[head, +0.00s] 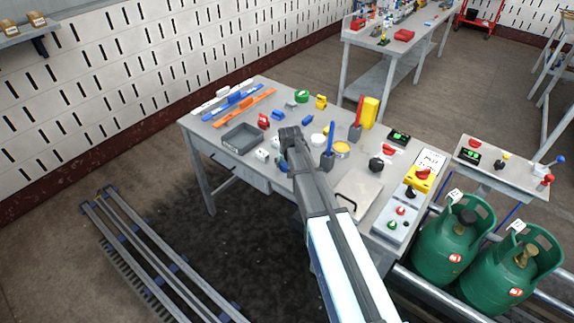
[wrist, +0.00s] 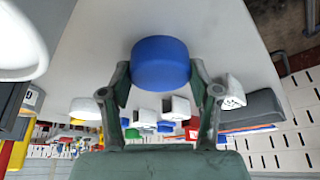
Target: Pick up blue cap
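The blue cap (wrist: 160,62) is a short round cylinder in the middle of the wrist view. My gripper (wrist: 161,80) has one finger on each side of it, and both pads appear to touch its sides. In the head view my gripper (head: 288,160) is over the middle of the workbench, mostly hidden behind my arm. A bit of blue, apparently the cap (head: 284,168), shows just left of my arm there. I cannot tell whether the cap still rests on the bench top.
Green gas cylinders (head: 452,240) stand at the front right.

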